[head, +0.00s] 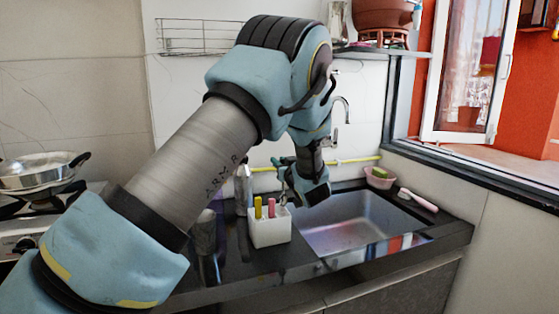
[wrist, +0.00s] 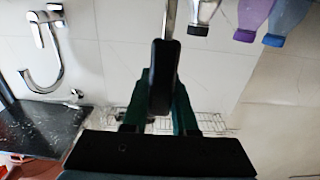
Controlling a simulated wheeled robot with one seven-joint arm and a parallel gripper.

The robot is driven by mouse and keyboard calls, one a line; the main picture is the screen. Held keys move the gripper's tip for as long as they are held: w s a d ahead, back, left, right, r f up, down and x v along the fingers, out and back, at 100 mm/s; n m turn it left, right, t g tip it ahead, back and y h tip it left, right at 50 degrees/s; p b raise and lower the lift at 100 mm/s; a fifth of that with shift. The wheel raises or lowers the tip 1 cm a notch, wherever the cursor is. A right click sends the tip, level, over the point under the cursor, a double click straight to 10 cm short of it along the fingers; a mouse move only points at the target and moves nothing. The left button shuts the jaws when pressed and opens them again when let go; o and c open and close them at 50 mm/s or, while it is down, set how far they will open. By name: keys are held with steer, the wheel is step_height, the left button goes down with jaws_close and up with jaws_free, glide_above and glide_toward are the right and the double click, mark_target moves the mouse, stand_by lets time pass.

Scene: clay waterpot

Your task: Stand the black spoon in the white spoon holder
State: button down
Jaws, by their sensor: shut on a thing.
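The white spoon holder (head: 270,233) stands upright on the dark counter, left of the sink in the head view. A yellow handle and a pink handle stick up out of it. My gripper (head: 285,172) is above the holder, near its back right side. In the wrist view my gripper (wrist: 158,108) has its green fingers shut on the black handle of the black spoon (wrist: 161,72). A thin metal shaft runs from the handle to the top edge of that view; the spoon's far end is out of frame there. In the head view the spoon is hard to make out.
The sink (head: 350,222) lies right of the holder, with a faucet (head: 342,108) behind. A bottle (head: 243,188) stands behind the holder. A pan (head: 38,172) sits on the stove at left.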

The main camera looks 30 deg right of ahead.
steer(key=shift+f+b, duration=3.05)
steer(key=shift+f, duration=1.45)
steer(key=c, duration=0.6)
jaws_free()
steer(key=b, duration=0.3)
glide_toward(283, 192)
steer(key=shift+w+d, duration=0.1)
steer(key=shift+w, duration=0.9)
